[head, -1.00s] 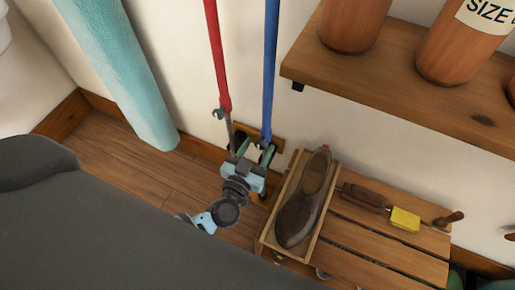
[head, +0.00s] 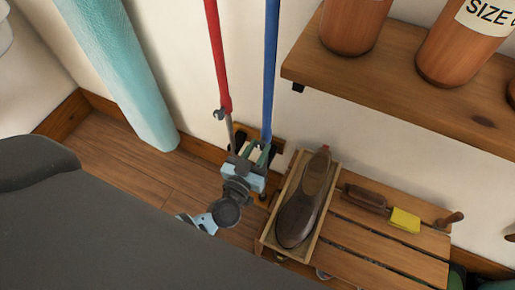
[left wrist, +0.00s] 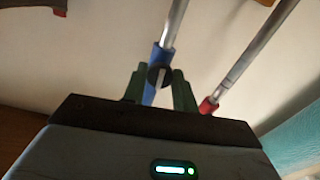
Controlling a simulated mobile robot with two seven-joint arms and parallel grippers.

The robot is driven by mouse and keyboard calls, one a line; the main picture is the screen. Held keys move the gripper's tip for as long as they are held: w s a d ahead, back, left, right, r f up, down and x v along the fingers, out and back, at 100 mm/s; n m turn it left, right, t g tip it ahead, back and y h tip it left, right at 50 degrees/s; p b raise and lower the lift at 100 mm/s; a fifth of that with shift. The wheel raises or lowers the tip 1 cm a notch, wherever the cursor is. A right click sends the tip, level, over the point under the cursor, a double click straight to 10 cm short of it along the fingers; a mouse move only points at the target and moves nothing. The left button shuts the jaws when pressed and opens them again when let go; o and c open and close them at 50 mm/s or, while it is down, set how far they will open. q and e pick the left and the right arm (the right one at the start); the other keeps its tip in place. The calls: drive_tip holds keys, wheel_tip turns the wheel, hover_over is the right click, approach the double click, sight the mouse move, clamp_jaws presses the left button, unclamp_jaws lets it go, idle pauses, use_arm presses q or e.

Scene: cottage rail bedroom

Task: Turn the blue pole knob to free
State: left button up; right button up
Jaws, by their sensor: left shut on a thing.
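The blue pole (head: 270,75) stands upright against the wall, right of the red pole (head: 217,65). My left gripper (head: 259,152) is at its lower part, near the floor; its own body hides the knob in the head view. In the left wrist view the blue pole (left wrist: 161,55) shows a blue sleeve below a grey tube. A dark round knob (left wrist: 157,76) with a pale stripe sits on it, between the green fingers (left wrist: 159,88). The gripper is shut on this knob. The red collar (left wrist: 208,105) is apart, to the right. My right gripper is not in view.
A wooden shelf (head: 400,85) juts out above. A teal roll (head: 125,75) leans at the left.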

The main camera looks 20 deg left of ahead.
use_arm(q)
drive_tip(key=n, duration=0.7)
drive_tip(key=shift+n, duration=0.3)
drive_tip(key=n, duration=0.2)
drive_tip(key=shift+n, duration=0.4)
drive_tip(key=n+b, duration=0.1)
drive_tip(key=n, duration=0.2)
drive_tip(key=shift+n+b, duration=0.3)
drive_tip(key=shift+n, duration=1.6)
